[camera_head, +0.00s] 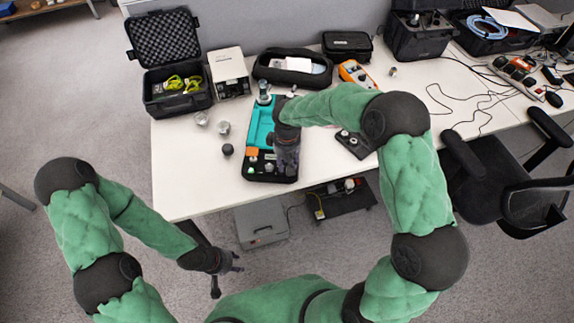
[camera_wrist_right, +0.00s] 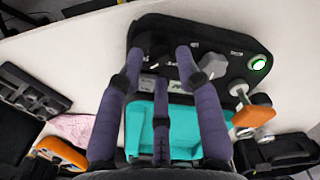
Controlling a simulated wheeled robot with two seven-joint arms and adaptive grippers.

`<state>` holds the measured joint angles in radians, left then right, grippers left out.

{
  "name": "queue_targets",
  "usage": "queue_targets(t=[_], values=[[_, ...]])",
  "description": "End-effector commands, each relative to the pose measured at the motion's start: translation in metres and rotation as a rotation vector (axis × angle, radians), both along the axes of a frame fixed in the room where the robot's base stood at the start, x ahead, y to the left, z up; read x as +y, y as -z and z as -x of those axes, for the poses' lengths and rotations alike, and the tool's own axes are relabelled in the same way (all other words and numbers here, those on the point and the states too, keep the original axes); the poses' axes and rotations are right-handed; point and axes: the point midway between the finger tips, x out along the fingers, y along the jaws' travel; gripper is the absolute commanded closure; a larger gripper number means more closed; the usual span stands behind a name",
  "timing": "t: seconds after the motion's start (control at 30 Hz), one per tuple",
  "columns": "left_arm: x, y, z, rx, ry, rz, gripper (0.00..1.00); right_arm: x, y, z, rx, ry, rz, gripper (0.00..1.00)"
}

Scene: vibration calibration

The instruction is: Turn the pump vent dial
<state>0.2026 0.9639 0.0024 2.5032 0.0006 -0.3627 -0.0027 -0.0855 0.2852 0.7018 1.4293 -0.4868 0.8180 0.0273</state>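The pump unit (camera_head: 258,128) is a black case with a teal inside, lying on the white table. In the right wrist view its black panel (camera_wrist_right: 226,40) carries a grey faceted knob (camera_wrist_right: 213,66) and a lit green button (camera_wrist_right: 258,62). I cannot tell for certain which control is the vent dial. My right gripper (camera_head: 285,168) points down over the panel end and hides part of it. Its fingers (camera_wrist_right: 160,60) are spread, with the grey knob just right of them; contact with the panel is unclear. My left gripper (camera_head: 227,276) is open and empty, off the table's front edge.
An open foam-lined case (camera_head: 176,103) with yellow-green items, a white box instrument (camera_head: 228,72) and a black pouch (camera_head: 292,68) stand behind. Small metal weights (camera_head: 223,128) lie left of the unit. A black chair (camera_head: 500,180) stands right. The table's front left is clear.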

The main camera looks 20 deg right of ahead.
Motion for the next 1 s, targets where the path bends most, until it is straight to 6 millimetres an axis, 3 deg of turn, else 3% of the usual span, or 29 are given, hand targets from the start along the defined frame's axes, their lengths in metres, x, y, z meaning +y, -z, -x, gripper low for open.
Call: queue_targets(t=[0.3,0.5,1.0], values=[[0.000,0.000,0.000,0.000,0.000,0.000,0.60,0.000,-0.064,-0.001,-0.004,-0.001,0.000,0.65],[0.000,0.000,0.000,0.000,0.000,0.000,0.60,0.000,-0.091,0.000,-0.002,0.000,0.000,0.65],[0.000,0.000,0.000,0.000,0.000,0.000,0.60,0.000,-0.100,0.000,0.000,0.000,0.000,0.65]])
